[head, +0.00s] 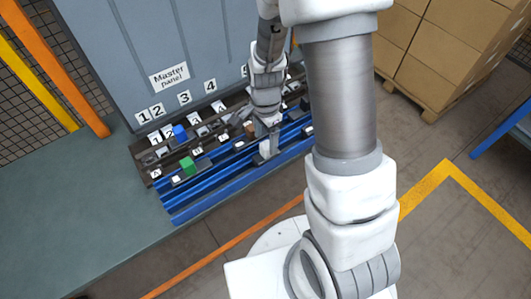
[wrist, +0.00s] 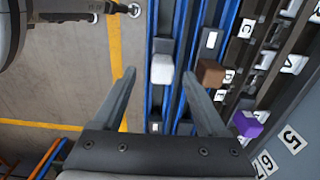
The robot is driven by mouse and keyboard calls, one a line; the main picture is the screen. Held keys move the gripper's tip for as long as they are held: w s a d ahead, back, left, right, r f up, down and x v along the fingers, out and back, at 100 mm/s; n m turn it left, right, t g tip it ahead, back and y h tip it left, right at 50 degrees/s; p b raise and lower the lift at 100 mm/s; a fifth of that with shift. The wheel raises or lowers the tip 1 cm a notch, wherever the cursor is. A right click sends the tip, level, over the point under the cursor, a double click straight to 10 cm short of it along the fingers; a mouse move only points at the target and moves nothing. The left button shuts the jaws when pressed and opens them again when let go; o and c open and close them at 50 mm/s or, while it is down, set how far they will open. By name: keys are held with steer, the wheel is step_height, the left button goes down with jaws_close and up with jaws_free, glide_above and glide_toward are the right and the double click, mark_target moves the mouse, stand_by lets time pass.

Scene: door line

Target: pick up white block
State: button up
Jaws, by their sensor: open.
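In the wrist view, the white block (wrist: 162,69) stands on a blue rail and shows in the gap between my two fingertips. My gripper (wrist: 159,75) is open, with one finger to each side of the block in the picture. I see no contact, and how far the tips are above or short of the block is hard to tell. In the head view, my gripper (head: 267,151) points down over the blue rails (head: 205,205) at their right part.
A brown block (wrist: 210,73) sits just right of the white one, and a purple block (wrist: 247,123) lies farther right. A green block (head: 187,166) and a blue block (head: 180,131) stand left on the rack. The grey master panel (head: 170,50) rises behind.

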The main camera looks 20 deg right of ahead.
mark_target(265, 145)
steer(key=f, duration=0.4)
steer(key=shift+w+d, duration=0.1)
steer(key=shift+w, duration=0.15)
jaws_close()
